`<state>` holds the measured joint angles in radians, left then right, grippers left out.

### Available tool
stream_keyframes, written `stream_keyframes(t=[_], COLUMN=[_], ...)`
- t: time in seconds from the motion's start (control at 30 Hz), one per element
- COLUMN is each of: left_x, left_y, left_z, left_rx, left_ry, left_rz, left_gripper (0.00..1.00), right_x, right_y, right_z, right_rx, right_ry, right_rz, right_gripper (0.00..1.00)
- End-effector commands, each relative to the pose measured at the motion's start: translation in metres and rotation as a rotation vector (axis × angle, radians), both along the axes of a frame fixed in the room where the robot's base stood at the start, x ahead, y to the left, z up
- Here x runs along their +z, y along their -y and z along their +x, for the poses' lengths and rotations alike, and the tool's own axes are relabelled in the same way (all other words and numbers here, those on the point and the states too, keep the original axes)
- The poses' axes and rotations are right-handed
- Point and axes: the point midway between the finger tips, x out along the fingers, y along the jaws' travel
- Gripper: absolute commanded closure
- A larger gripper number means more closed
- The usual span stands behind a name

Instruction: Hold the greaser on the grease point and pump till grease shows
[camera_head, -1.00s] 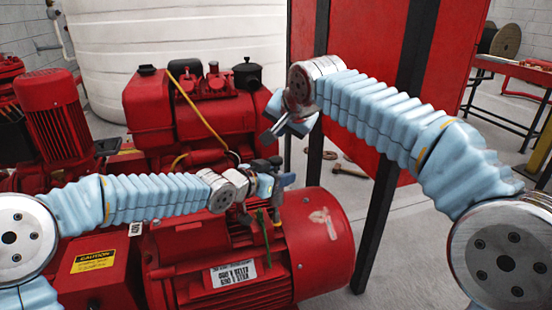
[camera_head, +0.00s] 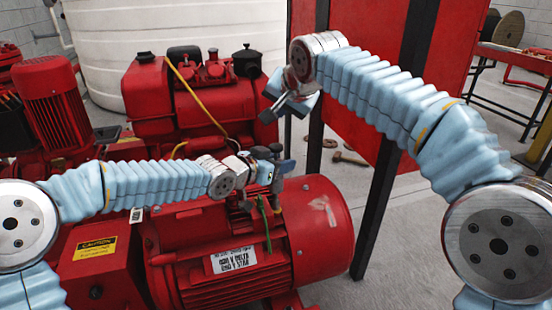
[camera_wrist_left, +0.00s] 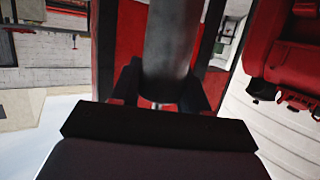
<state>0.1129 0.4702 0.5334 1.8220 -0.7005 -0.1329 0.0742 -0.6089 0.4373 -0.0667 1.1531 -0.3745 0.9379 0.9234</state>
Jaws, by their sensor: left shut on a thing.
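My left gripper (camera_head: 268,168) is shut on a grey metal cylinder, which looks like the greaser's body (camera_wrist_left: 168,50), upright between the dark fingers in the left wrist view. In the head view the gripper hangs just above the red motor (camera_head: 325,225), near its right end. A thin green part (camera_head: 263,208) hangs below the gripper against the motor. The grease point cannot be made out, nor whether the greaser touches it. No grease shows. My right gripper (camera_head: 270,104) is in the air above and behind the motor, and its opening is unclear.
A red engine (camera_head: 190,105) with a yellow cable stands behind the motor. A red panel on dark posts (camera_head: 370,170) stands close on the right, behind my right arm. A white tank (camera_head: 165,30) is at the back. Tools lie on the grey floor (camera_head: 345,158).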

Motion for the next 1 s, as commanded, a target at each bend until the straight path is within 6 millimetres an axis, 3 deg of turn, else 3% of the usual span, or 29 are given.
stream_keyframes(t=[0.07,0.1,0.27,0.67,1.0], left_x=[0.000,0.000,0.000,0.002,0.017], left_y=[0.000,0.000,0.000,-0.006,-0.043], left_z=[0.000,0.000,0.000,-0.004,-0.043], left_rx=[0.000,0.000,0.000,0.003,0.006], left_ry=[0.000,0.000,0.000,0.001,-0.001], left_rz=[0.000,0.000,0.000,-0.001,0.002], left_gripper=[1.00,0.51,0.26,0.26,0.26], right_x=[0.000,0.000,0.000,0.000,0.000], right_y=[0.000,0.000,0.000,0.000,0.000], right_z=[0.000,0.000,0.000,0.000,0.000], right_rx=[0.000,0.000,0.000,0.000,0.000], right_ry=[0.000,0.000,0.000,0.000,0.000], right_rz=[0.000,0.000,0.000,0.000,0.000], right_gripper=[1.00,1.00,1.00,1.00,1.00])
